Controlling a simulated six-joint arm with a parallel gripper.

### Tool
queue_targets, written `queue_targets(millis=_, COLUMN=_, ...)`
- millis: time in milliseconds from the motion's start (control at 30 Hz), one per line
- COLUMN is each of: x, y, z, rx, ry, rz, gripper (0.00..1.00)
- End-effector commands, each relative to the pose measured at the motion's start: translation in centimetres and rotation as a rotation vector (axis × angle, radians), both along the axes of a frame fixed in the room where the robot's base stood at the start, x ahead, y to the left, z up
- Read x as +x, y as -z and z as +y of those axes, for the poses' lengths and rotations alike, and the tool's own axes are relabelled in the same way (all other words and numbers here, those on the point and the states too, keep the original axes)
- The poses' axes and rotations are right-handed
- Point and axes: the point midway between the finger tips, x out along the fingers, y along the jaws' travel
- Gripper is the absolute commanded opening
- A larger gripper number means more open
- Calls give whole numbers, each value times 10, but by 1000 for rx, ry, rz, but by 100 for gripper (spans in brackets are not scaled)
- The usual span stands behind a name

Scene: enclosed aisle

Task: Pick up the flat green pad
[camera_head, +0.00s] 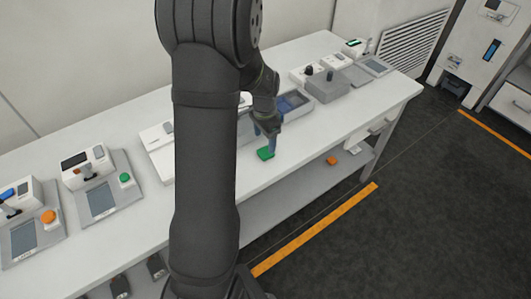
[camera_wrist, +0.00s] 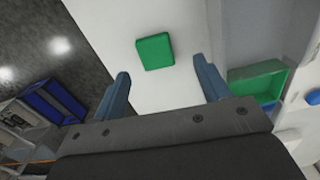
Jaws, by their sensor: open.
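The flat green pad (camera_wrist: 155,52) lies on the white table (camera_wrist: 140,98), ahead of my gripper in the wrist view. My gripper (camera_wrist: 163,82) is open, with its two blue fingers apart and nothing between them. In the head view the green pad (camera_head: 266,153) lies near the table's front edge. My gripper (camera_head: 268,130) is close above it, pointing down. My arm hides part of the table to the left of the pad.
A green-lined tray (camera_wrist: 258,84) stands right of my gripper in the wrist view. In the head view a blue container (camera_head: 293,103) and a grey box (camera_head: 327,87) stand behind the pad. Devices with screens (camera_head: 103,200) stand at left. An orange block (camera_head: 332,161) lies on the lower shelf.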

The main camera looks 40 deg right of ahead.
Motion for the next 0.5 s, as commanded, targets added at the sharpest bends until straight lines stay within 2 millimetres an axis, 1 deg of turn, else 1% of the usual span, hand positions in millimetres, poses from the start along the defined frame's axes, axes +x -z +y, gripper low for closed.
queue_targets(millis=200, x=-7, y=32, z=1, rx=3, ry=1, rz=3, gripper=69)
queue_targets(millis=300, x=-6, y=43, z=1, rx=2, ry=0, rz=2, gripper=69)
queue_targets(millis=400, x=-6, y=49, z=1, rx=2, ry=0, rz=2, gripper=69)
queue_targets(millis=500, x=-6, y=50, z=1, rx=1, ry=0, rz=1, gripper=69)
